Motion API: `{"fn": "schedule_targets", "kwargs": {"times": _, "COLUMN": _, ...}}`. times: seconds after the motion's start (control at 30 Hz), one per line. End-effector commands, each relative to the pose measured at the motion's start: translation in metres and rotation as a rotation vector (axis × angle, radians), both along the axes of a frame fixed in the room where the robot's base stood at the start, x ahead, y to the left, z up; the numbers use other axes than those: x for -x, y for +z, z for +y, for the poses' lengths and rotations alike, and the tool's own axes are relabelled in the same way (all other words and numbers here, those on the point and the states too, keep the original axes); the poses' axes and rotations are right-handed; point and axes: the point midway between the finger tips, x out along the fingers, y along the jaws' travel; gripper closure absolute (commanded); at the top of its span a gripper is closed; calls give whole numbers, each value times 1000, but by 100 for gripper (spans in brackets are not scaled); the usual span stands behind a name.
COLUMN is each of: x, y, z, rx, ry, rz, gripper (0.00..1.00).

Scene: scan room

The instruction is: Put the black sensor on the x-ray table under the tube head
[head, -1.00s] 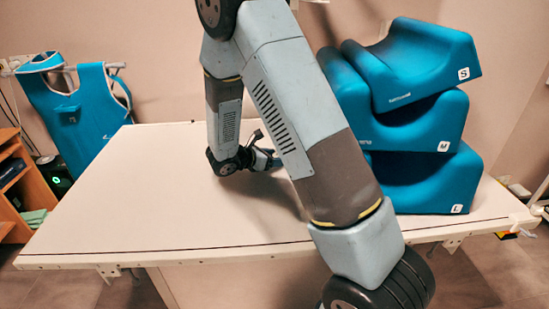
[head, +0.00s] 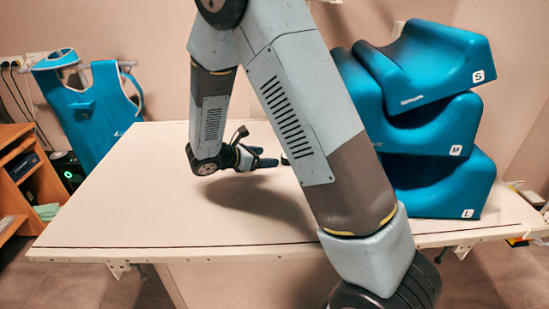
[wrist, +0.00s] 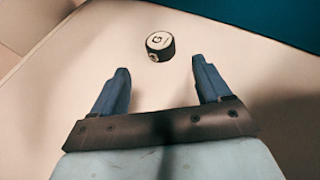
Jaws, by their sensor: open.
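The pale table (head: 120,195) fills the middle of the head view, with a dark line along its near edge. My gripper (head: 268,159) is over the table, partly hidden behind my forearm in the head view. In the wrist view my gripper (wrist: 160,68) is open, with nothing between its two fingers. A small round black thing (wrist: 160,47) with a pale, dark-marked top rests on the table just beyond the fingertips, apart from them. I cannot tell whether it is the black sensor. No tube head shows in either view.
Blue wedge cushions marked S (head: 440,62), M (head: 432,125) and L (head: 445,185) are stacked on the table's right side. A blue apron (head: 95,112) hangs at the back left. A wooden shelf (head: 22,185) stands at the left. The table's left half is clear.

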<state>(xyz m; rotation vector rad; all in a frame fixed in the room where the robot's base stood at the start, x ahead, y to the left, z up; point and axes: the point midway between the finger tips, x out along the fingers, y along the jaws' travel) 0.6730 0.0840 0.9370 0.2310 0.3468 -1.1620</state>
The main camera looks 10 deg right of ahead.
Motion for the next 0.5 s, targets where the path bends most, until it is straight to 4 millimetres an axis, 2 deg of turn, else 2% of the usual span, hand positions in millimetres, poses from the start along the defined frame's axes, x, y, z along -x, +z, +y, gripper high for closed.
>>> {"fn": "schedule_targets", "kwargs": {"times": 0.2, "x": 8, "y": 9, "z": 21, "rx": 0, "ry": 1, "rz": 0, "gripper": 23}}
{"fn": "schedule_targets", "kwargs": {"times": 0.5, "x": 10, "y": 12, "z": 25, "rx": 1, "ry": -1, "rz": 0, "gripper": 23}}
